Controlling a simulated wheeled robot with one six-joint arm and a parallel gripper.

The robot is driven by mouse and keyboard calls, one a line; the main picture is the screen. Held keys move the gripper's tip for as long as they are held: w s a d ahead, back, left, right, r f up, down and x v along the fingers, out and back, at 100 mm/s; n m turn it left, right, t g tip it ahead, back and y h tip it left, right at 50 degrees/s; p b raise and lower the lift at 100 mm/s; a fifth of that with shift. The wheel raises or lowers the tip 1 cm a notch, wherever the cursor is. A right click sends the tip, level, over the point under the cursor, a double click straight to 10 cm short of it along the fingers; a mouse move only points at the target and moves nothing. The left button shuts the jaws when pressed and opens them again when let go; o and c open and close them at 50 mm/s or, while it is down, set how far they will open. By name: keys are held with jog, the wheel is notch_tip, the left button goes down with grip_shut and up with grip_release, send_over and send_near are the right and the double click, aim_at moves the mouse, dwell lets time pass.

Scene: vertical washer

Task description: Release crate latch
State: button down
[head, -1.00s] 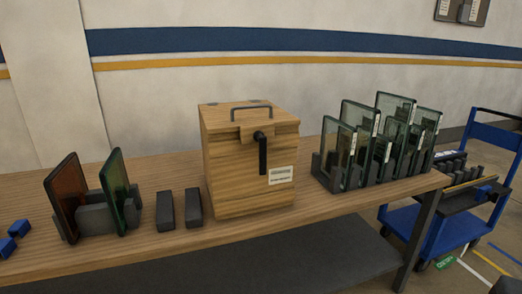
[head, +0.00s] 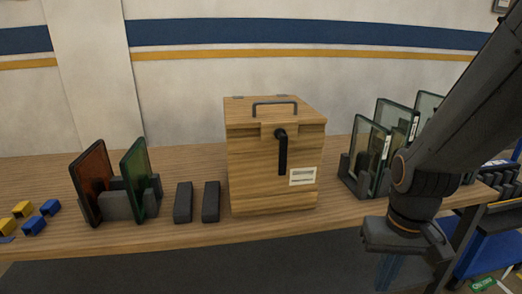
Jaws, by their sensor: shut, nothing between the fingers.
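A wooden crate (head: 262,190) stands upright on the table with its lid down. A dark handle (head: 275,104) is on the lid. The black latch lever (head: 282,158) hangs straight down on the front face from a pivot near the lid's edge. My gripper (head: 392,275) is at the lower right, in front of the table edge, pointing down. It is shut and empty, well apart from the crate and latch. Its fingertips are partly cut off or hard to make out.
On the left are a holder with orange (head: 92,180) and green (head: 137,178) glass panes, two dark blocks (head: 183,202), and small yellow and blue pieces (head: 34,225). A rack of glass panels (head: 370,150) stands right, partly behind my arm. A blue cart (head: 492,240) is beyond the table's right end.

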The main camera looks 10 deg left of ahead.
jog(key=shift+w+a, duration=0.25)
jog(key=shift+w, duration=0.15)
jog(key=w+a+r+n+t+y+p, duration=0.1)
jog(key=w+a+r+n+y, duration=0.1)
jog(key=w+r, duration=0.8)
jog(key=w+a+r+n+t+y+p, duration=0.1)
jog(key=w+a+r+y, duration=0.3)
jog(key=w+r, duration=0.7)
notch_tip(320, 180, up, 3)
jog(key=shift+a+f+n+t+y+p, duration=0.1)
jog(key=shift+a+n+t+y+p, duration=0.25)
jog(key=shift+a+n+p, duration=0.7)
jog(key=shift+w+a, duration=0.1)
jog(key=shift+a, duration=0.05)
